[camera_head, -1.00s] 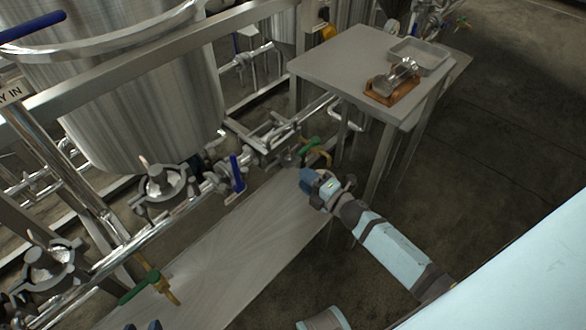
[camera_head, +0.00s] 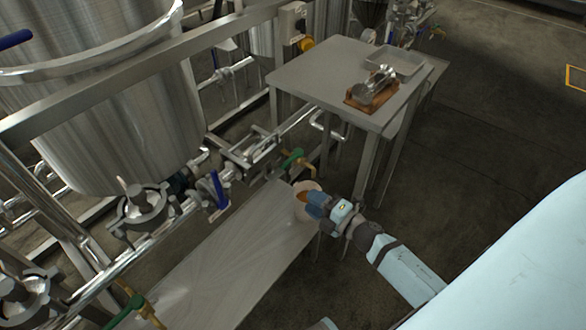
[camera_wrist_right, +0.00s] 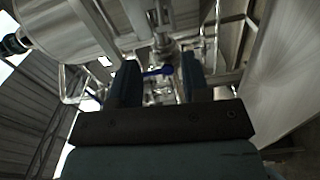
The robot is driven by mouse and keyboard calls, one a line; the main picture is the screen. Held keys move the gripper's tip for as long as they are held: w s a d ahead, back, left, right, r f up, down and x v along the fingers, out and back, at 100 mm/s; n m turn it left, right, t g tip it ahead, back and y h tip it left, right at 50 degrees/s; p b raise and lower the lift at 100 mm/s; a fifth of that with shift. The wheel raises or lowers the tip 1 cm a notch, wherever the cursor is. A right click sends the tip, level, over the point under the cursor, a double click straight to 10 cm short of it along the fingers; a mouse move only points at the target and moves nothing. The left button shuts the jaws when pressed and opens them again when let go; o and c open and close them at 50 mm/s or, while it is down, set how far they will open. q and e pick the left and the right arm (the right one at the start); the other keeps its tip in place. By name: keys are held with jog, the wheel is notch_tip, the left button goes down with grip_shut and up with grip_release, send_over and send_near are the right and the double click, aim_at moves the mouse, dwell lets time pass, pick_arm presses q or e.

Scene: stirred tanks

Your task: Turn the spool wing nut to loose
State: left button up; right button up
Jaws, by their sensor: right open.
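I cannot make out the spool wing nut for certain in either view. Clamped pipe fittings (camera_head: 250,158) run along the line beside the large steel tank. A clamp with dark arms (camera_head: 145,212) sits on the pipe nearer to me. My right gripper (camera_head: 313,203) is right of the pipe line, over the low metal platform's far end. In the right wrist view, its two dark fingers (camera_wrist_right: 160,80) are apart, with nothing held between them. Pipes and a blue handle (camera_wrist_right: 157,71) show beyond the gap. My left gripper is not in view.
A steel table (camera_head: 325,75) holds a metal piece on a wooden cradle (camera_head: 371,92) and a tray (camera_head: 397,60). Blue (camera_head: 219,190) and green (camera_head: 291,159) valve handles stick out. Floor right of the table is clear.

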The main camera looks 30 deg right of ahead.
aim_at(277, 176)
jog(key=shift+m, duration=0.4)
jog(key=x, duration=0.4)
jog(key=b+x, duration=0.1)
jog(key=x, duration=0.8)
jog(key=shift+w+d+f+b, duration=0.1)
jog(key=shift+w+d+b, duration=0.2)
jog(key=shift+w, duration=0.1)
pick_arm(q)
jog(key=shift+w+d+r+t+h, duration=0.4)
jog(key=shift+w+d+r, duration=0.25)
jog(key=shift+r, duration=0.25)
pick_arm(e)
jog(key=shift+w, duration=0.1)
grip_shut()
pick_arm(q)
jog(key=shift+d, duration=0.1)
